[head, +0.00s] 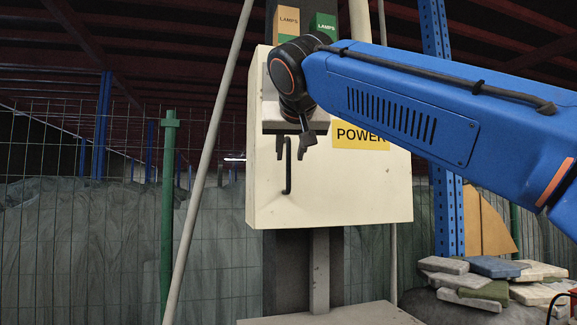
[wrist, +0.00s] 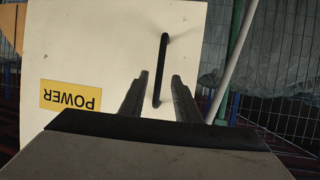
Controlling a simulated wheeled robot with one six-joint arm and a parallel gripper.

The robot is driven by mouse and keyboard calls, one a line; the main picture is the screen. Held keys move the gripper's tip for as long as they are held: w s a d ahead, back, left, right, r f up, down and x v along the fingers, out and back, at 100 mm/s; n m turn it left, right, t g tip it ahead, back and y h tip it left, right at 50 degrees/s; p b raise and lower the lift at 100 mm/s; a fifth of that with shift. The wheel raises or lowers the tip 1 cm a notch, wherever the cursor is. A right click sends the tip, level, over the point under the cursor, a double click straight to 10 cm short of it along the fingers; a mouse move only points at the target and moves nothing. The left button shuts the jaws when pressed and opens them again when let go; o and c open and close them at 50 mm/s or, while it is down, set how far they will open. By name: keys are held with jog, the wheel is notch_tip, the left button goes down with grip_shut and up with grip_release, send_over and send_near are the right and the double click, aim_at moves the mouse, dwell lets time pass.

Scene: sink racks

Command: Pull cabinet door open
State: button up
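The cabinet (head: 350,195) is a cream box with a yellow POWER label (head: 360,135); its door looks closed. A black vertical bar handle (head: 288,168) stands on the left part of its front. My gripper (head: 293,155) is in front of the handle's upper end, fingers pointing down in the head view. In the wrist view, the cabinet front (wrist: 100,50) appears upside down, and the handle (wrist: 160,70) runs between the two fingertips of my gripper (wrist: 160,80). The fingers are apart, with a gap on each side of the handle. Whether they touch it is not visible.
A pale slanted pole (head: 205,160) stands left of the cabinet, with a green post (head: 167,215) and wire fence beyond. Below is a pale ledge (head: 335,314). Stacked slabs (head: 490,278) lie at lower right, by a blue upright (head: 447,215).

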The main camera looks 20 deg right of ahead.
aim_at(289, 163)
jog(key=shift+x, duration=3.45)
grip_shut()
